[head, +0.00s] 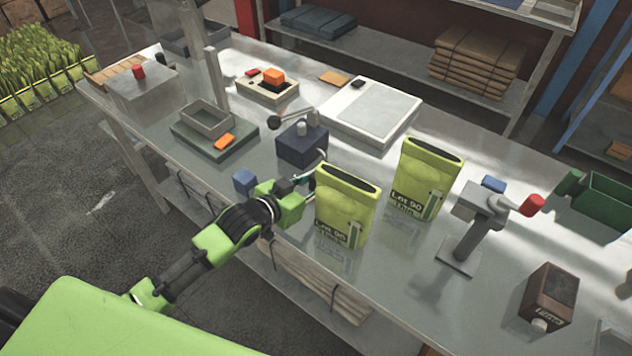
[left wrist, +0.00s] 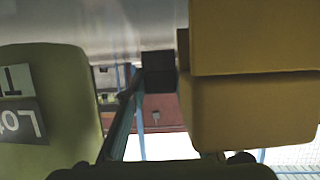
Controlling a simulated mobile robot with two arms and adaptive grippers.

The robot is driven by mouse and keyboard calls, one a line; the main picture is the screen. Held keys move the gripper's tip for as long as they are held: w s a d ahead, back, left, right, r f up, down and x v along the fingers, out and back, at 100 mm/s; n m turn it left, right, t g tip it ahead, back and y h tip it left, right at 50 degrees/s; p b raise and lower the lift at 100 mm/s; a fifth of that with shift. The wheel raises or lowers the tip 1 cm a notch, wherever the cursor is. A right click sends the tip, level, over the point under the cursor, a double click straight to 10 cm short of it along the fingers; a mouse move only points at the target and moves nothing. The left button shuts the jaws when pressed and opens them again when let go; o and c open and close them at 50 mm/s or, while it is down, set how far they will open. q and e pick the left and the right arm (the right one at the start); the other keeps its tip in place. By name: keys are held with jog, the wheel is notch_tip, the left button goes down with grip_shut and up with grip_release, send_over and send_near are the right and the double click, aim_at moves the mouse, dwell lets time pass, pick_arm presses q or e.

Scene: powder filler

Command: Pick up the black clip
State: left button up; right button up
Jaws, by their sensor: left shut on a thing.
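My left gripper (head: 308,183) reaches in over the bench, just left of the nearer yellow-green bag (head: 345,208). In the left wrist view a small black block, which looks like the black clip (left wrist: 158,72), sits at the fingertips, and the gripper is shut on it. In the head view I cannot make the clip out clearly at the fingers. My right gripper is in neither view.
A second open bag (head: 426,180) stands to the right. A dark blue box (head: 302,146) with a lever is behind the gripper, and a small blue cube (head: 244,181) lies left. A white scale (head: 370,112) is farther back. A grey stand (head: 468,222) with a red-ended handle is right.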

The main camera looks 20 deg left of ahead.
pick_arm(q)
jog(key=shift+r, duration=0.5)
jog(key=s+a+r+b, duration=0.1)
jog(key=s+a+r, duration=0.3)
jog(key=s+r, duration=0.7)
jog(key=shift+v, duration=1.15)
jog(key=shift+s+d+f, duration=0.1)
jog(key=shift+d, duration=0.05)
